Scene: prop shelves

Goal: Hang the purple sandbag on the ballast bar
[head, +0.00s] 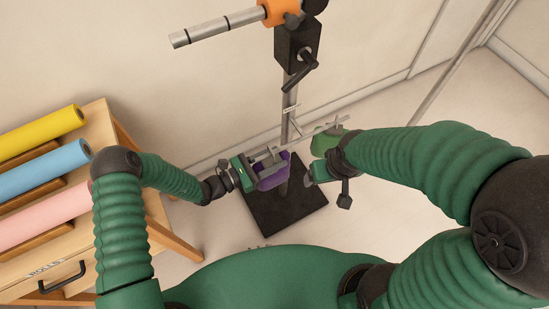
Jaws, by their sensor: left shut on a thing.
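The purple sandbag (272,180) is in my left gripper (268,164), which is shut on it above the black base of a stand. The ballast bar (319,127) is a thin pale bar across the lower part of the stand's post. I cannot tell whether the purple bag's loop touches the bar.
The stand has a black base (287,217), a crank (300,70) and a grey arm with an orange clamp (281,12). A wooden rack (97,115) with yellow, blue and pink rolls stands left. Clear floor lies right of the base.

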